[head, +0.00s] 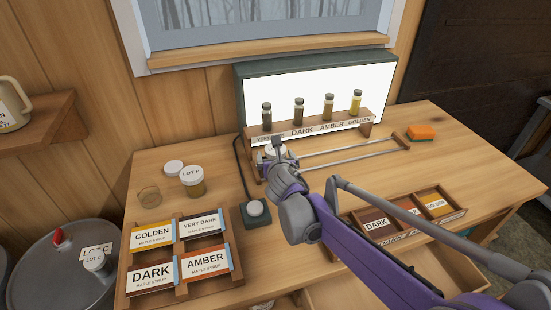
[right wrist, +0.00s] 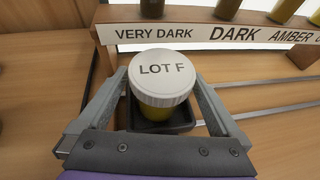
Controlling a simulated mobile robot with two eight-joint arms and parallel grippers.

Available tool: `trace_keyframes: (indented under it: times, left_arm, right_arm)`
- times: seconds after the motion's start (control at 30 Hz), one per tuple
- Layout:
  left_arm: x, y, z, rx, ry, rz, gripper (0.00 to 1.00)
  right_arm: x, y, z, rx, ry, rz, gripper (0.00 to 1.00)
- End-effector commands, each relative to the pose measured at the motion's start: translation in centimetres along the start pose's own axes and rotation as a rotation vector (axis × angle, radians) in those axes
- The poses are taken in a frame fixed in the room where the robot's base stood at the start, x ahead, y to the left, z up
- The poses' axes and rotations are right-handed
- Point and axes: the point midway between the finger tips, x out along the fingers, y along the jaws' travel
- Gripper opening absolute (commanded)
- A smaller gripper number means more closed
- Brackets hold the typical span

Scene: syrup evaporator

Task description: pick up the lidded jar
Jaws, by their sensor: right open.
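The lidded jar (right wrist: 161,80) has a white lid marked LOT F and amber contents. It stands upright in a small dark holder (right wrist: 178,126) in front of the label rack. My right gripper (right wrist: 160,92) is open, with one finger on each side of the jar; I cannot tell whether either finger touches it. In the head view my right gripper (head: 273,155) reaches to the left end of the two rails and hides most of this jar. Another white-lidded jar (head: 192,181) stands on the bench to the left. My left gripper is not in view.
The rack (head: 330,122) with several sample bottles stands just behind, before the lit box (head: 244,80). A glass (head: 149,195), a loose white lid (head: 173,167) and a label-card tray (head: 238,270) are left. An orange sponge (head: 421,132) lies right. A black box with a button (head: 257,222) sits in front.

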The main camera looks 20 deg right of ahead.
Motion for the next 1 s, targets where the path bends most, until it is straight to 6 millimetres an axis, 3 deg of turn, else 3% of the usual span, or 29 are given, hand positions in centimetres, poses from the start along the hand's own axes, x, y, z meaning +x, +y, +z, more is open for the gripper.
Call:
trace_keyframes:
  times: [0.13, 0.63, 0.87, 1.0]
  left_arm:
    - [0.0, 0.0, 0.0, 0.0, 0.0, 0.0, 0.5]
    - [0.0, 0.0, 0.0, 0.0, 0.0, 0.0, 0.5]
    - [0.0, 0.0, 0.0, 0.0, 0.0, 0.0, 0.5]
    - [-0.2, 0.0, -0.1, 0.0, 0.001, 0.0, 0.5]
  right_arm:
    - [0.0, 0.0, 0.0, 0.0, 0.0, 0.0, 0.98]
    - [-0.1, 0.0, 0.0, -0.001, 0.0, 0.0, 0.08]
    - [-0.1, 0.0, 0.1, -0.001, 0.0, 0.0, 0.07]
    - [-0.6, 0.0, 1.4, -0.001, -0.001, 0.0, 0.07]
